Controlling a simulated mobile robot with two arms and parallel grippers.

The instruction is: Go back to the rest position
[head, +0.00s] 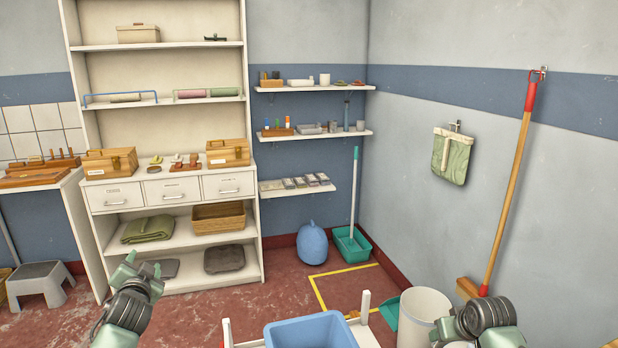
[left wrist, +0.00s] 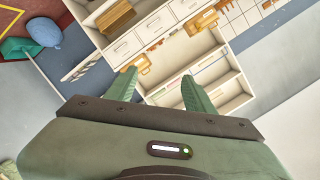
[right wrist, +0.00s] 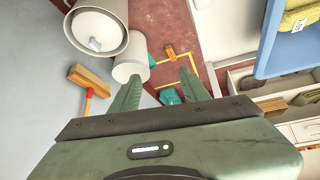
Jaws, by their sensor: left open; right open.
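My left gripper (head: 140,268) is at the lower left of the head view, in front of the white shelf unit. It is open and empty.
A blue bin (head: 310,332) stands at the bottom centre. A white cylindrical bin (head: 422,315) is near my right arm, with a broom (head: 510,190) against the wall. The white shelf unit (head: 252,150) is at the back. Red floor lies open between my left gripper and the blue bin.

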